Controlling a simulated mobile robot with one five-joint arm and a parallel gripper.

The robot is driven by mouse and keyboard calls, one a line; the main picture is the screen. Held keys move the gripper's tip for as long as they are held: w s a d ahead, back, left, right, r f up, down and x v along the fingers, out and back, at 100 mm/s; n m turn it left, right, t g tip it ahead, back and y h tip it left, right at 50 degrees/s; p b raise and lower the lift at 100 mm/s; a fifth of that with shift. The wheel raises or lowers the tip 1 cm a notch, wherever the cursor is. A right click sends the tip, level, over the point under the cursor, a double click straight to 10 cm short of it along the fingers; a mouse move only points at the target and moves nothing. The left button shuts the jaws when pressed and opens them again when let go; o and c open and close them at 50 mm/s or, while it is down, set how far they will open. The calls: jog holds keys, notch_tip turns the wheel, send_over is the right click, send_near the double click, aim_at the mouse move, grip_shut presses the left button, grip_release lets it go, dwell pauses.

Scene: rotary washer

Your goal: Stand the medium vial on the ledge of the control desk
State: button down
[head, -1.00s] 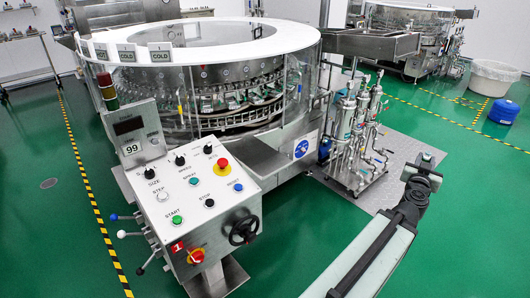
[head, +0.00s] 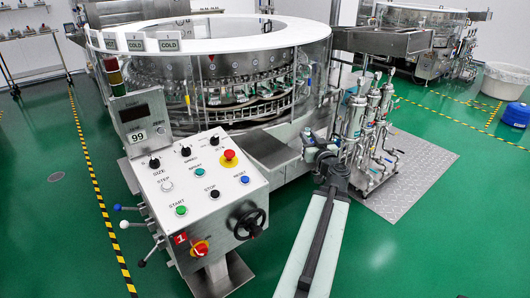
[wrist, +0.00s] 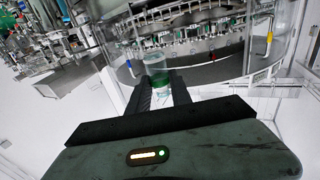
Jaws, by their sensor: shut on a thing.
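In the wrist view my gripper (wrist: 160,88) has its two dark fingers shut on a clear glass vial (wrist: 157,68). The vial is off the floor, between the fingertips, with green showing through its lower part. In the head view my arm reaches out right of the control desk (head: 205,190), and its far end is in front of the washer's metal side. The fingers and the vial cannot be made out there. The desk has a sloped white panel with buttons and a display box (head: 137,125) at its back left. I cannot clearly tell which edge is its ledge.
The round washer (head: 205,70) with clear guards stands behind the desk. A handwheel (head: 247,220) and levers (head: 140,235) stick out from the desk. Pipes and filters (head: 372,130) stand right of my arm. Green floor is open at the lower right.

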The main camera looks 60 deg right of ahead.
jog(key=w+a+f+n+t+y, duration=0.1)
jog(key=w+a+n+t+y, duration=0.15)
jog(key=w+a, duration=0.45)
jog(key=b, duration=0.6)
send_over(265, 148)
jog(key=v, duration=0.4)
jog(key=shift+y, duration=0.25)
notch_tip(265, 148, down, 5)
jog(key=shift+s+d+f, duration=0.1)
jog(key=shift+s+f, duration=0.1)
jog(key=shift+w, duration=0.15)
jog(key=w+d+f+b, duration=0.2)
jog(key=w+f+b, duration=0.1)
jog(key=shift+w+d, duration=0.1)
jog(key=shift+w, duration=0.1)
jog(key=shift+r, duration=0.2)
jog(key=shift+f, duration=0.25)
jog(key=c, duration=1.2)
grip_release()
jog(key=shift+r, duration=0.1)
jog(key=shift+o, duration=0.2)
